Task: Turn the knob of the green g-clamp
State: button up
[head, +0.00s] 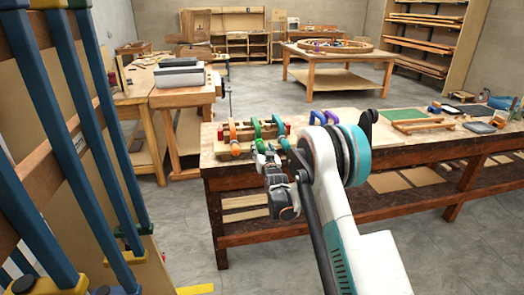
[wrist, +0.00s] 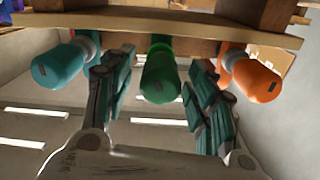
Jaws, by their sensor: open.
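The green g-clamp (head: 256,129) is on the wooden lamination at the near left part of the workbench, between an orange clamp (head: 233,130) and a teal one (head: 279,126). In the wrist view its green knob (wrist: 160,75) hangs in the middle of the picture, end toward the camera. My gripper (wrist: 162,90) is open, with one finger on each side of the green knob and visible gaps to both. In the head view my gripper (head: 267,158) is at the bench's front edge, just below the green clamp, and partly hides the knob area.
The teal knob (wrist: 60,66) is close outside the left finger. The orange knob (wrist: 253,78) is close outside the right finger. The wooden lamination (wrist: 190,22) spans above. The workbench (head: 340,155) holds purple and dark clamps and tools farther right. A rack of blue clamps stands at left.

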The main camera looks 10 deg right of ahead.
jog(key=s, duration=1.2)
jog(key=s+r+n+g, duration=0.1)
jog(key=s+r+g, duration=0.4)
jog(key=s+r, duration=1)
jog(key=s+f+g, duration=0.2)
jog(key=s+g, duration=0.1)
jog(key=s, duration=1.3)
jog(key=s+f+g, duration=0.2)
jog(key=s+g, duration=0.1)
jog(key=s, duration=1.3)
jog(key=shift+s+n, duration=0.35)
jog(key=shift+n, duration=0.05)
